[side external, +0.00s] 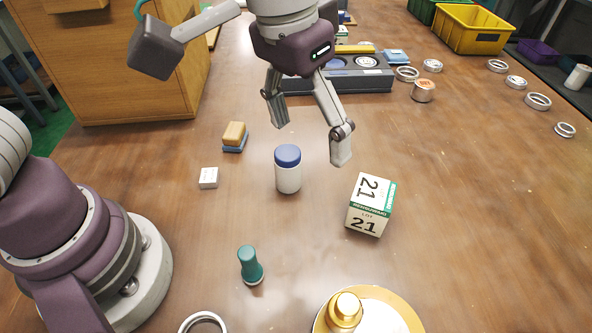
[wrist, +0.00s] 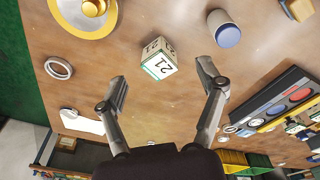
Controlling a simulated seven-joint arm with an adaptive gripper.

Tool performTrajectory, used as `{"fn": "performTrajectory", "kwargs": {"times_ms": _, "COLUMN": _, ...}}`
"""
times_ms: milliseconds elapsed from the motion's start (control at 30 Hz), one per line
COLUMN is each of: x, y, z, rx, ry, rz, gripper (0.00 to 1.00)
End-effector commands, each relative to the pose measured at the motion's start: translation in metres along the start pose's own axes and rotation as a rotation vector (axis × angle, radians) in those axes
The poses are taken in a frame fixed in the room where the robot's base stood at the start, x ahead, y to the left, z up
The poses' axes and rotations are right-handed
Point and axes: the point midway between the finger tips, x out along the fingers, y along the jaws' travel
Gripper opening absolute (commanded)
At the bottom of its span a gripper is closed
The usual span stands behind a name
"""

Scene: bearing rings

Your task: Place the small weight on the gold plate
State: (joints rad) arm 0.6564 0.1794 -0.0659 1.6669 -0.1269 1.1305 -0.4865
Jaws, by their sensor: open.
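A gold-rimmed plate (side external: 405,304) with a pale centre is cut off by the bottom edge of the side view. It also shows at the top left of the wrist view (wrist: 74,32). A brass, knob-topped weight (side external: 344,311) is within its outline in both views, apparently standing on it; it shows in the wrist view (wrist: 94,8) too. I cannot pick out another certain weight. My gripper (side external: 311,143) is open and empty, fingers pointing down above the table. In the wrist view its fingertips (wrist: 162,72) are spread, with the lot-21 box beyond them.
A box marked 21 (side external: 370,205), a blue-capped white bottle (side external: 288,171), a teal handled piece (side external: 250,265) and a small white block (side external: 208,178) stand on the table. Several metal rings (side external: 537,102) and a yellow bin (side external: 474,30) are at the back right.

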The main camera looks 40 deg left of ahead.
Motion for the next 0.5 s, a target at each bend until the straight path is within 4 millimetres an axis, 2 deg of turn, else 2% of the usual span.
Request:
{"fn": "performTrajectory", "kwargs": {"times_ms": 33, "x": -0.014, "y": -0.033, "z": -0.001, "rx": -0.029, "ry": 0.055, "rz": 0.004, "gripper": 0.71}}
{"fn": "performTrajectory", "kwargs": {"times_ms": 100, "x": -0.027, "y": -0.075, "z": 0.007, "rx": -0.051, "ry": 0.129, "rz": -0.003, "gripper": 0.71}}
{"fn": "performTrajectory", "kwargs": {"times_ms": 200, "x": -0.035, "y": -0.121, "z": 0.029, "rx": -0.077, "ry": 0.224, "rz": -0.03, "gripper": 0.71}}
{"fn": "performTrajectory", "kwargs": {"times_ms": 333, "x": -0.033, "y": -0.152, "z": 0.056, "rx": -0.094, "ry": 0.306, "rz": -0.07, "gripper": 0.71}}
{"fn": "performTrajectory", "kwargs": {"times_ms": 500, "x": -0.029, "y": -0.162, "z": 0.068, "rx": -0.095, "ry": 0.339, "rz": -0.093, "gripper": 0.71}}
